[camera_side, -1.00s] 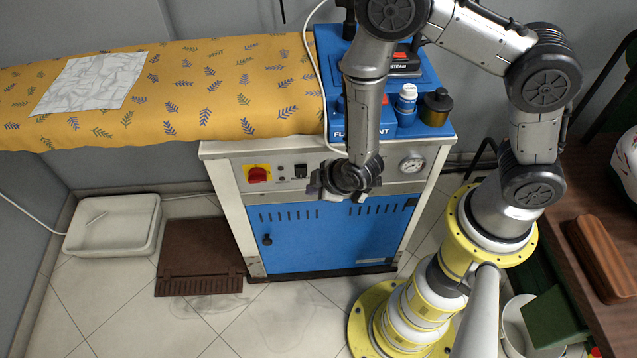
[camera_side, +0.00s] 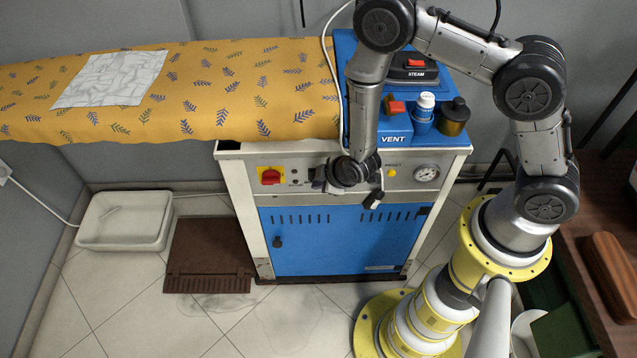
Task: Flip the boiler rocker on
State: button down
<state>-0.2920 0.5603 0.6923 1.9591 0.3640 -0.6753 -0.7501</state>
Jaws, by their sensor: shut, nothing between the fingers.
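The boiler cabinet's white control panel (camera_side: 222,152) runs across the front above a blue door. A red rotary switch on a yellow plate (camera_side: 271,176) is at its left. The small black boiler rocker, just right of that switch, is mostly hidden by my gripper, so I cannot tell its position. My gripper (camera_side: 319,184) is at the panel, shut and empty, to the right of the red switch. I cannot tell whether it touches the rocker.
A pressure gauge (camera_side: 426,173) is at the panel's right. Above stand a blue VENT box (camera_side: 396,137), a STEAM pedal box (camera_side: 415,75), a white-capped bottle (camera_side: 424,106) and a dark jar (camera_side: 454,117). A yellow ironing board (camera_side: 200,110) extends left.

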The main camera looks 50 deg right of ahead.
jog(key=shift+w+d, duration=0.15)
jog(key=shift+r, duration=0.8)
jog(key=s+a+r, duration=0.3)
jog(key=s+r, duration=0.5)
jog(key=shift+s+a+r, duration=0.25)
jog(key=shift+s+r, duration=0.05)
jog(key=shift+s, duration=0.05)
